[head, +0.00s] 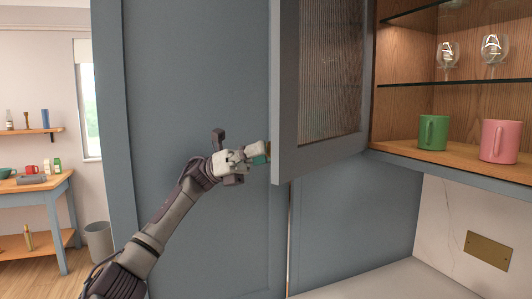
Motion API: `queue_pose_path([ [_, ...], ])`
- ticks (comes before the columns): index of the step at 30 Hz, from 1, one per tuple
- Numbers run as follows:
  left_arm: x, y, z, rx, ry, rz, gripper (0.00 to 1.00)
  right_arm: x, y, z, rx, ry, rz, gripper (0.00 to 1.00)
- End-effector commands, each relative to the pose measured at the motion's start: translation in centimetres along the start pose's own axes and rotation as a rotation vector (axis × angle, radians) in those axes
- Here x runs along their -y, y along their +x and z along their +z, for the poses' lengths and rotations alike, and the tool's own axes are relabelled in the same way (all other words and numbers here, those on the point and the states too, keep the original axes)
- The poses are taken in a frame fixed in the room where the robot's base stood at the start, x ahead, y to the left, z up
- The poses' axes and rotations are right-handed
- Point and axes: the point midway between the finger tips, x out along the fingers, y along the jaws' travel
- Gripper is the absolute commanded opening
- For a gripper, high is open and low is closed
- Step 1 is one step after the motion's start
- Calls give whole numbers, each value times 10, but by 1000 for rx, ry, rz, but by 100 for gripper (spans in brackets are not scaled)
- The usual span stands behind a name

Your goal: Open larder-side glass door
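The larder-side glass door (284,95) has a grey-blue frame and a ribbed glass pane. It stands swung out from the cabinet at upper centre, and the shelves to its right are exposed. My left gripper (261,154) reaches in from the lower left to the door's free edge, near its lower corner. Its fingertips are at that edge and partly hidden, so I cannot tell whether they grip, touch or only sit beside it. A handle is not clearly visible. My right gripper is out of view.
A green mug (433,132) and a pink mug (501,141) stand on the cabinet's bottom shelf. Two glasses (447,54) stand above. A tall blue panel (190,90) is behind my arm. A pale counter (385,282) lies below. A table (40,187) and bin (98,242) are far left.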

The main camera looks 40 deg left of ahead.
Motion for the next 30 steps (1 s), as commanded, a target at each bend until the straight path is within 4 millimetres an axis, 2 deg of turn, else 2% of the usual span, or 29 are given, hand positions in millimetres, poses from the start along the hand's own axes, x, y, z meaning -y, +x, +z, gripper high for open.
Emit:
queue_pose_path([
  [10, 2, 3, 7, 2, 2, -1, 59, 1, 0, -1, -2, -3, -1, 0],
  [21, 19, 27, 66, 3, 5, -3, 59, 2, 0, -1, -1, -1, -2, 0],
  [25, 23, 33, 80, 2, 3, -2, 59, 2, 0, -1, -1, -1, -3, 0],
  [30, 25, 37, 89, 0, 0, 0, 59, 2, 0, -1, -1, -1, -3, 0],
])
